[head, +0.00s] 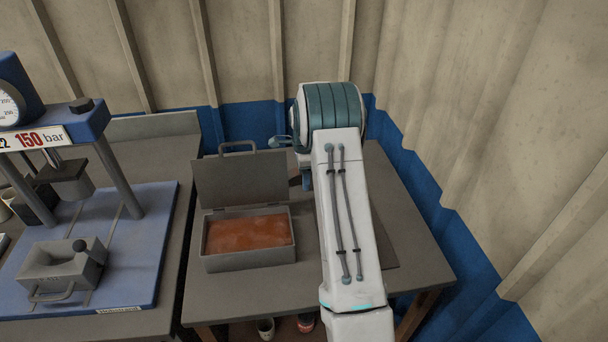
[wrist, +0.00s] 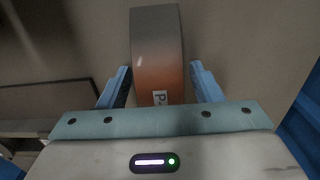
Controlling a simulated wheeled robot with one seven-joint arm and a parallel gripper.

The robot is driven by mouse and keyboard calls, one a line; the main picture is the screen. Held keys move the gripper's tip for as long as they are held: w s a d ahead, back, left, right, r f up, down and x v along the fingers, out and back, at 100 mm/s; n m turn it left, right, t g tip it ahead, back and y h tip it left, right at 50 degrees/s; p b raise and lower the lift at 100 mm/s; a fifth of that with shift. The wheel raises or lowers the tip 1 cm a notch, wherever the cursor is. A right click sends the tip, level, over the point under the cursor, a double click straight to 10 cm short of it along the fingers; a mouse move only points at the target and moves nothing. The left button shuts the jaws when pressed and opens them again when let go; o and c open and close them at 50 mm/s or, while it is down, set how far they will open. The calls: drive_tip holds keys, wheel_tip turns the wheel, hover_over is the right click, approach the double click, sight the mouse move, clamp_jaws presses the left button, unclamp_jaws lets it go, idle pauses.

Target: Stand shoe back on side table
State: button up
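The brake shoe (wrist: 157,40), a curved grey-to-orange piece with a small white label marked with a letter, stands out between the two blue fingers of my gripper (wrist: 160,72) in the wrist view. The fingers are on both sides of it, with a narrow gap visible, clearest on the right, so my gripper looks open around it. In the head view my white arm reaches over the side table (head: 240,291) and hides the shoe and most of the gripper. I cannot tell from there whether the shoe touches the table.
An open grey metal box (head: 250,262) with reddish-brown contents stands left of my arm, its lid raised behind. A blue press (head: 150,240) marked 150 bar is on the bench at left. Corrugated walls close off the back and right. Cups stand below the table's front edge.

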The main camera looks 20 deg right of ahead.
wheel_tip(320, 180, up, 12)
drive_tip(key=shift+r+b, duration=0.15)
drive_tip(key=shift+b, duration=0.3)
idle(0.4)
